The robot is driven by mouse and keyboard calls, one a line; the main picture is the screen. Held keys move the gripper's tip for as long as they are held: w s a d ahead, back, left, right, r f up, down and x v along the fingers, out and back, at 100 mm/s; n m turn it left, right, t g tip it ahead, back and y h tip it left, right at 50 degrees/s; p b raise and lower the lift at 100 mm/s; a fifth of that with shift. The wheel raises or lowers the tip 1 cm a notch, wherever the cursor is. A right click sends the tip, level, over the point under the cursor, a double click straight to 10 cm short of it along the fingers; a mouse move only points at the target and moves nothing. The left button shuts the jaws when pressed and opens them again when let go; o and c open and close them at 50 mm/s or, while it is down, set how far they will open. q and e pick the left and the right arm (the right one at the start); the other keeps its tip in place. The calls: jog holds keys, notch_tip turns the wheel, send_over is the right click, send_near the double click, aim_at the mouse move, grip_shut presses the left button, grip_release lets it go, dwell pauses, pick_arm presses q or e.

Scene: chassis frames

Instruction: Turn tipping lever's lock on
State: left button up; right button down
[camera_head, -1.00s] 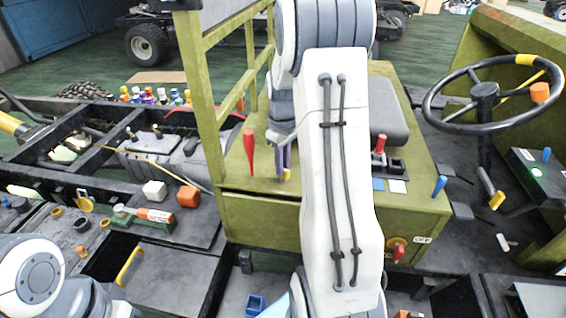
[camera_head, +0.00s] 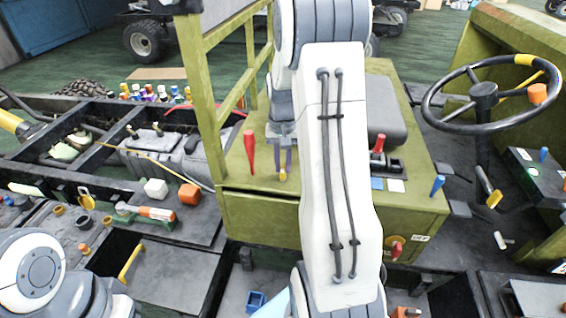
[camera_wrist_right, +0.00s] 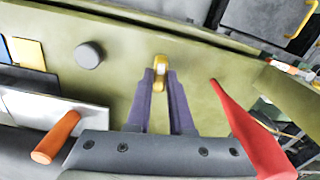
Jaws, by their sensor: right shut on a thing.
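A large red lever (camera_head: 249,150) stands on the olive-green box (camera_head: 262,206), left of my right gripper (camera_head: 285,168). It also shows in the right wrist view (camera_wrist_right: 243,125), at the right. A small yellow lock piece (camera_wrist_right: 161,65) on the green panel lies between the purple-grey fingertips of my right gripper (camera_wrist_right: 161,78). The fingers are shut on it. In the head view the yellow piece (camera_head: 283,175) shows just at the fingertips. My right arm hides part of the box. My left gripper is not in view; only its arm shows at lower left.
A seat (camera_head: 388,122), a red-knobbed lever (camera_head: 378,145) and a blue lever (camera_head: 437,186) lie right of my right arm. A steering wheel (camera_head: 484,92) stands farther right. A green frame post (camera_head: 199,100) rises left of the gripper. An orange knob (camera_wrist_right: 55,138) shows in the wrist view.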

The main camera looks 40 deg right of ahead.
aim_at(283, 167)
jog(key=shift+m, duration=0.8)
jog(key=c, duration=0.8)
grip_release()
jog(key=shift+r, duration=0.1)
notch_tip(283, 167, up, 10)
jog(key=b, duration=0.2)
jog(key=shift+r, duration=0.2)
